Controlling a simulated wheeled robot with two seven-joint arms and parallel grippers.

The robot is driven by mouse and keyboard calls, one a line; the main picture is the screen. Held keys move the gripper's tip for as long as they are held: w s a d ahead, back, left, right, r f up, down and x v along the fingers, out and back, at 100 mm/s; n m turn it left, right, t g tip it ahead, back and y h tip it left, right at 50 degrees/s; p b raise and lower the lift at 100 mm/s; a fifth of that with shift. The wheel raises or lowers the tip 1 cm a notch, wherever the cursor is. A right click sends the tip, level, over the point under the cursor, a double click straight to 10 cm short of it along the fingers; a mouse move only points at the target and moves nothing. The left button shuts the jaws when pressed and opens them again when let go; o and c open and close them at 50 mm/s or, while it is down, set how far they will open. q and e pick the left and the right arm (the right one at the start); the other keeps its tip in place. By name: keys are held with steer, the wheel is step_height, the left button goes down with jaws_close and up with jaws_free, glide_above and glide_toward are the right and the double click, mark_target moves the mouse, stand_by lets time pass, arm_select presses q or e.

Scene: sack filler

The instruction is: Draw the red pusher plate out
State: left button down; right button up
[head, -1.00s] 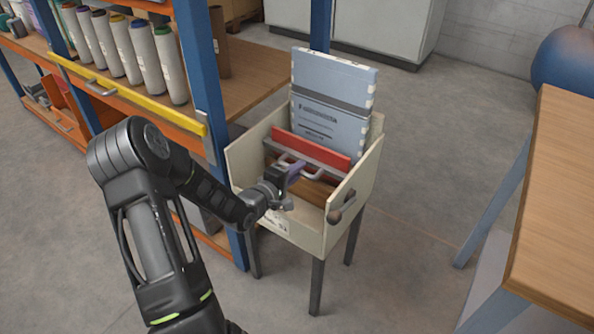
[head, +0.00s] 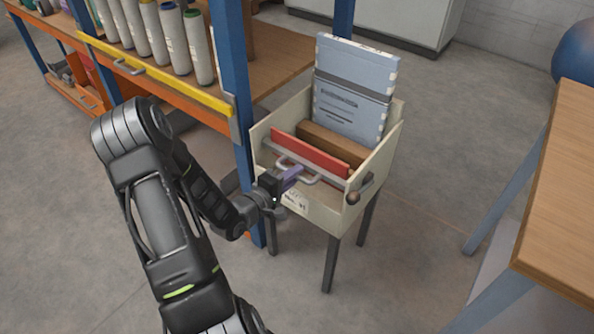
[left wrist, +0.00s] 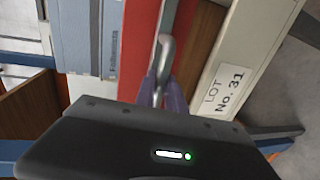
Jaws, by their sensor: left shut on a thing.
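The red pusher plate (head: 310,153) stands upright in a cream open-topped box (head: 325,215) on legs. A grey loop handle (head: 312,178) sticks out from its front. My left gripper (head: 290,181) has purple fingers and is shut on this handle, at the box's front wall. The left wrist view shows the fingers (left wrist: 162,92) around the handle (left wrist: 165,50), with the red plate (left wrist: 137,45) beside it. Blue-grey packs (head: 352,85) stand upright at the back of the box. A brown wooden surface (head: 330,140) shows between them and the plate. My right gripper is out of view.
A shelf with a blue post (head: 233,90) and yellow edge (head: 150,72) stands close at left. A wooden table (head: 560,200) is at right.

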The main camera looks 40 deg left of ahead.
arm_select(q)
steer(key=shift+s+f, duration=0.1)
steer(key=shift+f, duration=0.05)
steer(key=c, duration=1.4)
jaws_free()
steer(key=p+v, duration=0.1)
steer(key=v, duration=0.6)
steer(key=shift+s, duration=0.4)
